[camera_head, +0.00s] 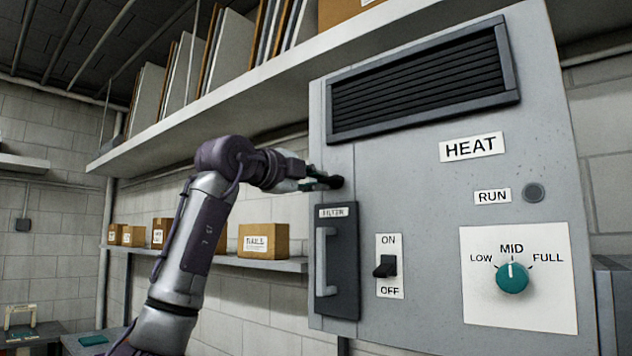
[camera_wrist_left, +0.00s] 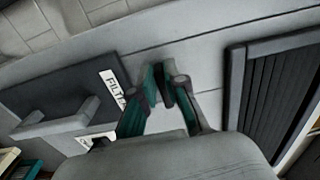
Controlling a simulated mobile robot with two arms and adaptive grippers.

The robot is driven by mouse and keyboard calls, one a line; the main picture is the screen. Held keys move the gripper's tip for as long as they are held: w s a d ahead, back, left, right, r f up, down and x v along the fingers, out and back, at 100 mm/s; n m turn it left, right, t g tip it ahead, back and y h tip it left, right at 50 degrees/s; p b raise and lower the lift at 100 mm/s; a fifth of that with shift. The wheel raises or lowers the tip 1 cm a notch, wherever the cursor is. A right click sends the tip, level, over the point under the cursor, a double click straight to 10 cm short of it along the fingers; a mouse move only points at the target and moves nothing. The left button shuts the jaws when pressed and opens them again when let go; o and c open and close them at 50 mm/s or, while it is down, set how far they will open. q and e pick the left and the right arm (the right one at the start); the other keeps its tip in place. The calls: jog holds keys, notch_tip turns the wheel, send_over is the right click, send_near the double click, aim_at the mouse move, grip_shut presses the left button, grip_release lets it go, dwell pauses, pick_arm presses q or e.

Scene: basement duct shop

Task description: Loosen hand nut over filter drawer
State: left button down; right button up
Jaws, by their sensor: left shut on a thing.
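The filter drawer (camera_head: 344,225) is a dark upright panel with a grey handle and a FILTER label, set in the left side of the grey heater cabinet (camera_head: 430,180). It looks closed. The dark hand nut (camera_head: 336,182) sits on the cabinet face just above the drawer. My left gripper (camera_head: 324,183) reaches it from the left and is shut on it. In the left wrist view the teal fingers (camera_wrist_left: 166,90) close around the nut, which they mostly hide. The drawer (camera_wrist_left: 55,85) lies to their left there. My right gripper is not in view.
A louvred vent (camera_head: 420,82) is above the nut. An ON/OFF switch (camera_head: 385,266), a teal LOW-MID-FULL dial (camera_head: 512,278) pointing at MID, and a round RUN indicator (camera_head: 534,192) are on the cabinet. Shelves with boxes (camera_head: 263,241) run behind my arm.

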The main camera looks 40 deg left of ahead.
pick_arm(q)
jog(key=c, duration=1.2)
grip_release()
jog(key=shift+a, duration=0.1)
jog(key=s, duration=1.2)
jog(key=shift+a, duration=0.45)
